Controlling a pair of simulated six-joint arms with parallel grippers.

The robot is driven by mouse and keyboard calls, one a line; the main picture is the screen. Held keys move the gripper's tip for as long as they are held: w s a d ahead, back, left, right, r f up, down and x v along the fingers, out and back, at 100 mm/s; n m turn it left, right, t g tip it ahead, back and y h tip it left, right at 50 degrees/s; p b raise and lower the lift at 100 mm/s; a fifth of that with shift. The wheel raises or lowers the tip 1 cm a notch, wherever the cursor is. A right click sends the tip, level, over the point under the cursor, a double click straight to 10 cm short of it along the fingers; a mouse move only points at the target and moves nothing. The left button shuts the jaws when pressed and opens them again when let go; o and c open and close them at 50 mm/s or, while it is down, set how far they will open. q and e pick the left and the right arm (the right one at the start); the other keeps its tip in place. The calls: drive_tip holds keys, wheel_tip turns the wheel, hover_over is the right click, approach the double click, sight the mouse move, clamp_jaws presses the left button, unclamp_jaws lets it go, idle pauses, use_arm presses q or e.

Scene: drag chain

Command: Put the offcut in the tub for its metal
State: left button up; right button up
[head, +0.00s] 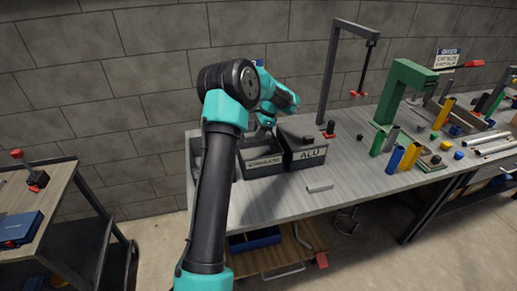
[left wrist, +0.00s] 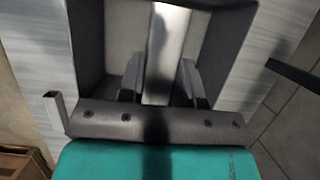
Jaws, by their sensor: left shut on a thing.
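My left gripper (head: 266,124) hangs over the row of tubs at the back left of the bench. In the left wrist view its two fingers (left wrist: 161,82) are shut on a bright, flat metal offcut (left wrist: 168,40). Dark tub walls (left wrist: 87,40) frame the fingers in that view. The gripper appears to be over the middle tub (head: 264,172), whose label is too small to read surely. To its right stands a dark tub (head: 306,167) marked ALU. Another tub (head: 196,160) at the left is partly hidden by my arm. My right gripper is not in view.
A small light metal piece (head: 320,187) lies on the bench in front of the ALU tub. A dark post frame (head: 330,70), a green stand (head: 400,85) and several coloured tubes (head: 392,160) stand to the right. The bench front is mostly clear.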

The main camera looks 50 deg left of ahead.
use_arm(q)
drive_tip(key=shift+f, duration=1.3)
drive_tip(key=shift+f, duration=1.85)
drive_tip(key=shift+f, duration=0.6)
drive_tip(key=o, duration=1)
drive_tip(key=shift+r, duration=0.65)
drive_tip(key=v, duration=1.2)
